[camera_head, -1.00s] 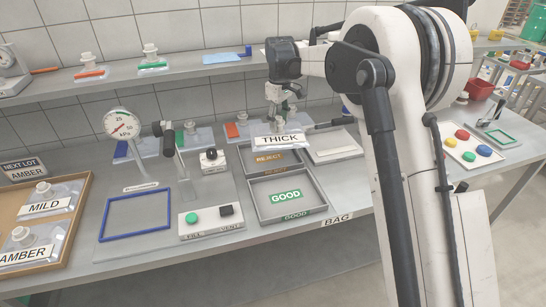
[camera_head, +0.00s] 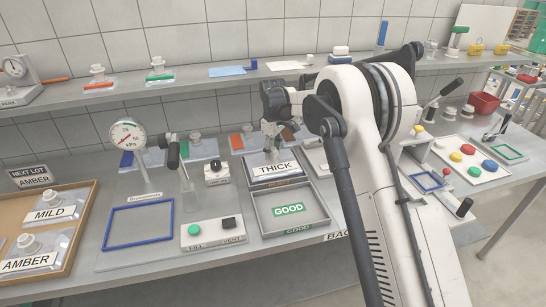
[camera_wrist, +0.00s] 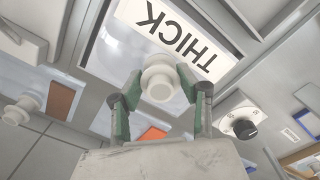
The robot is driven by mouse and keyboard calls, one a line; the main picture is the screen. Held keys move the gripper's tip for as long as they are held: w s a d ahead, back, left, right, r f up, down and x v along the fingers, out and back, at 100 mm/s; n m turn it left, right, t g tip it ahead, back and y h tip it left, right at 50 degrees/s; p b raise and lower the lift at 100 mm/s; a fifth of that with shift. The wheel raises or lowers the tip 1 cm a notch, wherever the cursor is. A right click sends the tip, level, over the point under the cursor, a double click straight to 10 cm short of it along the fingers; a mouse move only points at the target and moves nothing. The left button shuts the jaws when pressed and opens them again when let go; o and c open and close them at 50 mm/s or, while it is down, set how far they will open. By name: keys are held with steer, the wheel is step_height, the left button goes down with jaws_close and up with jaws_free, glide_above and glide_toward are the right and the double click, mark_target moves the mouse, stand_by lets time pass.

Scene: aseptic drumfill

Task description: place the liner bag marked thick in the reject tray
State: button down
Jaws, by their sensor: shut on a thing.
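The liner bag marked THICK (camera_head: 273,169) is at the reject tray (camera_head: 282,184) in the head view, covering most of it; only the tray's front edge shows below the bag. In the wrist view the bag's label (camera_wrist: 180,38) is large and upside down, and its white spout (camera_wrist: 160,80) sits between my fingers. My gripper (camera_head: 272,152) is above the bag's back part, and in the wrist view my gripper (camera_wrist: 162,92) is shut on the spout. I cannot tell whether the bag rests on the tray floor or hangs just above it.
The GOOD tray (camera_head: 322,217) is empty in front of the reject tray. A fill/vent button box (camera_head: 212,233) and a blue frame (camera_head: 138,225) are to the left. A knob box (camera_head: 216,172) stands close beside the bag. A shelf (camera_head: 130,107) runs along the back wall.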

steer(key=shift+f, duration=1.15)
steer(key=shift+f, duration=0.2)
steer(key=c, duration=1.2)
jaws_free()
steer(key=shift+o, duration=0.2)
steer(key=shift+r, duration=0.1)
